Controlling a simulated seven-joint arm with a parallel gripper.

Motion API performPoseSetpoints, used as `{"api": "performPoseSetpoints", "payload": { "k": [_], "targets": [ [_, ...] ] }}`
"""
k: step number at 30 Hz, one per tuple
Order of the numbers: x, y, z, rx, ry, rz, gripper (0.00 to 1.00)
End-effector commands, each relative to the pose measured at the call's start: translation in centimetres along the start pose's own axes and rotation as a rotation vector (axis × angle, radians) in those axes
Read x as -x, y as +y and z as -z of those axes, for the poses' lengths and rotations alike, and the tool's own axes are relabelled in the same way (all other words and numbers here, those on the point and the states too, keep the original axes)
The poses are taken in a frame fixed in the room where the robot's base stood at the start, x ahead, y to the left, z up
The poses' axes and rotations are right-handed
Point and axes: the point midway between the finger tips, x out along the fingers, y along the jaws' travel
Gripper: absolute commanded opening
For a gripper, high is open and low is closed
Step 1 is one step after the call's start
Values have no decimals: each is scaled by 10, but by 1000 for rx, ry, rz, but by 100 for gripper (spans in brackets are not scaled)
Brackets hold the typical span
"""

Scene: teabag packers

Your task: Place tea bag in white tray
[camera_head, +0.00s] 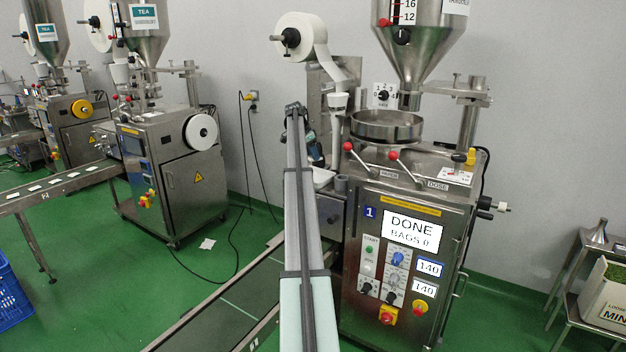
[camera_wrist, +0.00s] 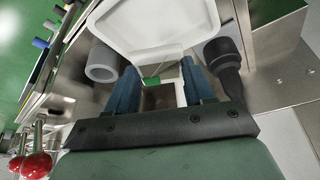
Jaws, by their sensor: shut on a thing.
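The white tray (camera_wrist: 150,22) is at the top of the wrist view, just beyond my fingertips. Part of it shows in the head view (camera_head: 322,177), right of my arm. My gripper (camera_wrist: 160,80) has blue fingers and is shut on the tea bag (camera_wrist: 181,93), which shows a white edge and a darker middle between the fingers. A small green tag (camera_wrist: 151,82) is at its far end, near the tray's rim. I cannot tell whether the bag touches the tray. In the head view my arm mostly hides the gripper and the bag.
The packing machine (camera_head: 405,250) stands right of my arm; its screen reads DONE. Red-knobbed levers (camera_head: 392,155) stick out from its top. A grey tube (camera_wrist: 102,62) and a black knob (camera_wrist: 222,62) flank the tray. A conveyor (camera_head: 235,300) runs at lower left.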

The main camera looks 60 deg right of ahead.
Motion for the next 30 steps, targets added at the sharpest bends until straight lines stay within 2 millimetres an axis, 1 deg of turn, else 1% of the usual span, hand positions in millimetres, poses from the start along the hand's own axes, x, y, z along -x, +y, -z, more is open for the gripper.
{"api": "performPoseSetpoints", "payload": {
  "k": [9, 12, 17, 24, 30],
  "targets": [
    [-43, 1, -18, -1, -1, -2, 24],
    [-53, 0, -22, -1, 0, -1, 24],
    [-62, 0, -26, -1, 0, 0, 25],
    [-88, 0, -37, -1, 0, -1, 24],
    [-89, 0, -37, -1, 0, 0, 24]
  ]
}}
